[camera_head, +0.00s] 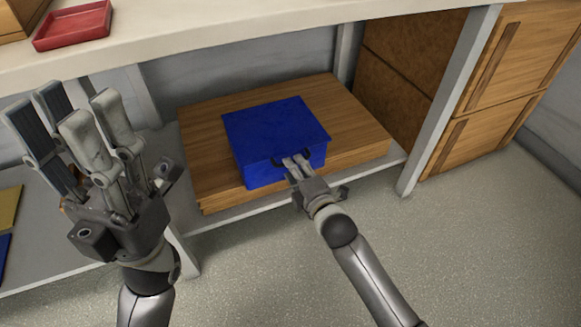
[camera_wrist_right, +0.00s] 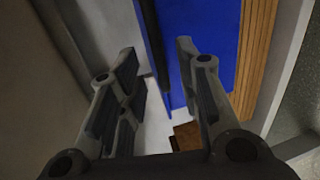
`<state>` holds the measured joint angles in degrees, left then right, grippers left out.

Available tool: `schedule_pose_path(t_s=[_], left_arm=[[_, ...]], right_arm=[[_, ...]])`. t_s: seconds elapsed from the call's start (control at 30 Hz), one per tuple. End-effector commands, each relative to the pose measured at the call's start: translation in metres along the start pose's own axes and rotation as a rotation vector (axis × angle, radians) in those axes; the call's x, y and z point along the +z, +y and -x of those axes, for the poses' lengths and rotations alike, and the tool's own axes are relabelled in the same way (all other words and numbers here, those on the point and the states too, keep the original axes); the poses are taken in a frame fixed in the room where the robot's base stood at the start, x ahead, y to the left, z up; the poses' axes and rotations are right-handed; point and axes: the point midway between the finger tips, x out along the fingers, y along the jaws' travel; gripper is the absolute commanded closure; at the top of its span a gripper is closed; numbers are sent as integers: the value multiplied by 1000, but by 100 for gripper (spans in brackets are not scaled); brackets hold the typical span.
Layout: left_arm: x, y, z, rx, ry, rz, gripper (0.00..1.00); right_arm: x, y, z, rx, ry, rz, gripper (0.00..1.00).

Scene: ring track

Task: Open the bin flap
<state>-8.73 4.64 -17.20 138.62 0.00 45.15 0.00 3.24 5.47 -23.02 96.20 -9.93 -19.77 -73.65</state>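The blue bin (camera_head: 270,125) is a box with a flat lid-like flap on top and a dark handle (camera_head: 277,163) at its front edge. The flap looks closed. My right gripper (camera_head: 295,162) is at the front edge, by the handle, and partly hides it. In the right wrist view my right gripper (camera_wrist_right: 160,70) has its fingers apart, with blue bin surface (camera_wrist_right: 215,40) behind the right finger. A dark bar (camera_wrist_right: 153,45) shows between the fingers; I cannot tell whether they touch it. My left gripper (camera_head: 78,118) is raised at left, open and empty, away from the bin.
The bin stands on a wooden board (camera_head: 205,165) on a low shelf under a pale tabletop (camera_head: 220,30). A red tray (camera_head: 72,26) lies on the tabletop. A pale post (camera_head: 445,110) and wooden drawers (camera_head: 505,80) are at right. Floor (camera_head: 480,250) is clear at lower right.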

Motion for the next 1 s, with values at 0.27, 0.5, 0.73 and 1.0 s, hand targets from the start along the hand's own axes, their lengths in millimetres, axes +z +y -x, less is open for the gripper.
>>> schedule_pose_path(t_s=[0.27, 0.5, 0.73, 1.0], left_arm=[[0, 1, -6, 21, 51, -7, 60], [0, 2, -9, 25, 57, -8, 60], [0, 2, -10, 25, 57, -8, 60], [0, 2, -9, 25, 56, -8, 60]], right_arm=[[0, -2, -34, 0, 0, -1, 68], [0, 0, -40, -1, 0, 0, 68], [0, 0, -39, -1, 0, 0, 76], [0, 0, -39, -1, 0, 0, 100]])
